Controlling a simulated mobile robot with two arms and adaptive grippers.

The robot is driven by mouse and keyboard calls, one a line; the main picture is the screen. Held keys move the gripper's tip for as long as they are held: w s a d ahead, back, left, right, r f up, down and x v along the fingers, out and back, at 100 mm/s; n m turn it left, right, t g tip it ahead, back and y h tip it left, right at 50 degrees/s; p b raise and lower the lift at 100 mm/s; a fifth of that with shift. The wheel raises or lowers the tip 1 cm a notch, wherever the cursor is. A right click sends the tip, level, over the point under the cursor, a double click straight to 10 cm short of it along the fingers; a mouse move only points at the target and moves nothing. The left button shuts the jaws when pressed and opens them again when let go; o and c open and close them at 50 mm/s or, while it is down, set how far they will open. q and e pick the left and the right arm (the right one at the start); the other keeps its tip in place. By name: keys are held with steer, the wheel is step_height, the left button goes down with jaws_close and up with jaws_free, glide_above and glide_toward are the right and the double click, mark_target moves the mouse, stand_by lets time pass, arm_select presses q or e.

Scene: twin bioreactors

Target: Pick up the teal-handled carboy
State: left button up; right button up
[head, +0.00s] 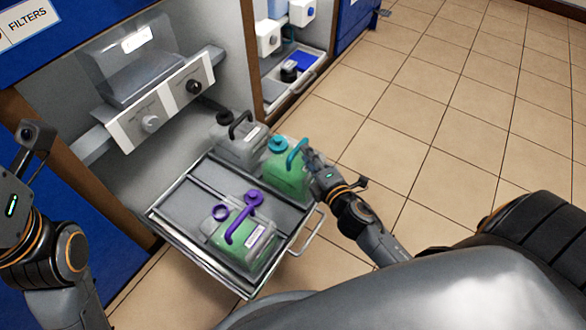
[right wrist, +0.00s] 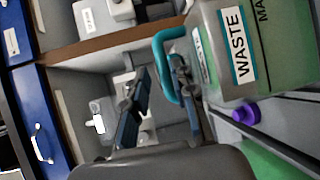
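The teal-handled carboy (head: 285,181) is green and stands upright at the right back of the pulled-out tray. It has a teal cap (head: 277,143) and a teal handle (head: 297,153). In the right wrist view the carboy (right wrist: 275,60) shows a WASTE label, and its handle (right wrist: 163,55) reaches between my fingers. My right gripper (head: 312,160) is at the handle's right side in the head view. Its fingers (right wrist: 160,75) stand apart, the right one close to the handle; contact is unclear. My left arm is at the left edge, its fingers out of view.
A green purple-handled carboy (head: 237,245) stands at the tray's front. A grey black-handled carboy (head: 240,145) stands behind, beside the teal-handled one. The metal tray (head: 170,211) has a front handle (head: 312,232). A control panel (head: 160,108) is above; tiled floor lies right.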

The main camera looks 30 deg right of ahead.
mark_target(299, 144)
steer(key=w+b, duration=0.1)
steer(key=w, duration=0.1)
steer(key=w+f+b, duration=0.1)
steer(key=w, duration=0.1)
steer(key=shift+w+f, duration=0.1)
steer(key=shift+f, duration=0.05)
steer(key=shift+w, duration=0.5)
jaws_close()
steer(key=shift+w+r, duration=0.1)
steer(key=shift+r, duration=0.2)
